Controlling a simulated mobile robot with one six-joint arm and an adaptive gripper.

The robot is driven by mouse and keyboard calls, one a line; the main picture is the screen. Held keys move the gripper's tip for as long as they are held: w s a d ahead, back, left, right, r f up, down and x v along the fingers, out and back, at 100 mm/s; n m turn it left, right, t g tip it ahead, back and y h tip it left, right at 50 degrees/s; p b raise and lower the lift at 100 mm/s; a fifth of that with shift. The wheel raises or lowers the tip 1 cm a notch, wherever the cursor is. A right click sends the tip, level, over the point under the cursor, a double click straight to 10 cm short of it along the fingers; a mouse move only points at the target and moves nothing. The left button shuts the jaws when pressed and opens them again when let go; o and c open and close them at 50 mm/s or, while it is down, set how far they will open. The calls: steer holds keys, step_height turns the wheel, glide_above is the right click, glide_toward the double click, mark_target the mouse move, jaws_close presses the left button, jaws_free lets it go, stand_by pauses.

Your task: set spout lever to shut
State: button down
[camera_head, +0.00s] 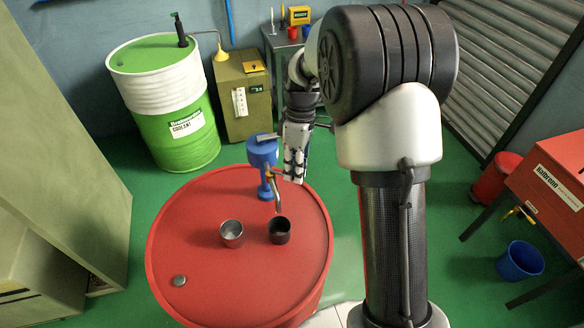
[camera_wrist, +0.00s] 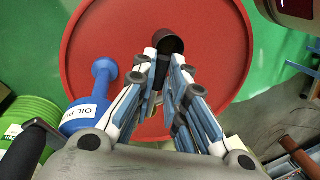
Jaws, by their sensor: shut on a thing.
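A blue oil pump (camera_head: 262,155) stands on the red drum (camera_head: 200,275), with a metal spout (camera_head: 277,194) bending down on its right side. In the wrist view the pump (camera_wrist: 84,117) is at the left. My gripper (camera_head: 292,178) is right beside the spout, pointing down. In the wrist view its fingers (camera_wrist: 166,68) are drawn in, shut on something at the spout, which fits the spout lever. The lever itself is mostly hidden by the fingers, so its setting cannot be told. A dark cup (camera_head: 280,230) stands below the spout; it also shows beyond the fingertips (camera_wrist: 168,40).
A grey metal cup (camera_head: 232,233) stands left of the dark cup on the drum. A small cap (camera_head: 179,281) is near the drum's front left. A green and white coolant drum (camera_head: 165,100) stands behind. The drum top's left side is clear.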

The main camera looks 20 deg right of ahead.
steer(key=shift+w+d+n+h+p, duration=0.2)
steer(key=shift+w+n+p, duration=0.5)
steer(key=shift+n, duration=0.5)
steer(key=shift+w+d+n+h+p, duration=0.1)
steer(key=shift+w+n+h+p, duration=0.1)
steer(key=shift+w+n+p, duration=0.75)
steer(key=shift+w+d+n+h+p, duration=0.2)
steer(key=shift+w+n+p, duration=0.25)
steer(key=shift+n, duration=1)
steer(key=c, duration=1.6)
jaws_free()
steer(key=shift+r, duration=0.1)
step_height(320, 180, up, 12)
steer(key=w, duration=0.2)
steer(key=shift+w+f, duration=0.15)
steer(key=shift+f, duration=0.05)
